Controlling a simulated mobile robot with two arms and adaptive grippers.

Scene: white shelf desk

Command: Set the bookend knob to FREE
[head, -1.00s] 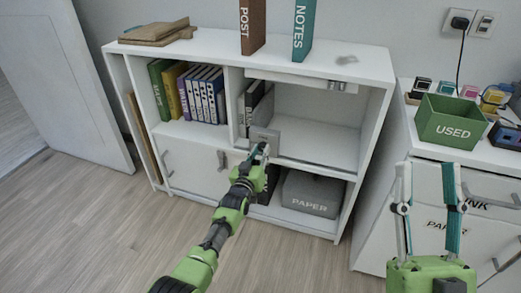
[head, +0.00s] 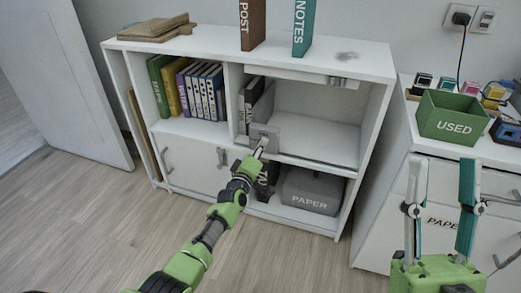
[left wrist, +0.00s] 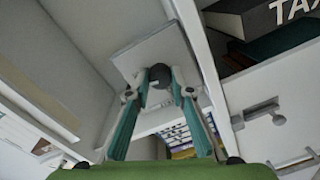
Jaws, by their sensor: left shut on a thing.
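The grey bookend (head: 272,131) stands upright in the shelf's middle bay, beside dark books on its left. My left gripper (head: 262,146) reaches its lower front edge. In the left wrist view, the pale bookend plate (left wrist: 150,50) rises behind a dark round knob (left wrist: 160,75). My left gripper (left wrist: 161,92) has its teal fingers on either side of the knob, shut on it. The FREE marking and knob pointer cannot be read. My right gripper (head: 443,185) is open and empty, in front of the right-hand cabinet.
The white shelf (head: 350,65) holds upright books (head: 205,92) at left and a grey PAPER box (head: 311,191) below. POST (head: 252,25) and NOTES (head: 303,28) binders stand on top. A green USED bin (head: 452,118) sits on the right cabinet. The bay right of the bookend is clear.

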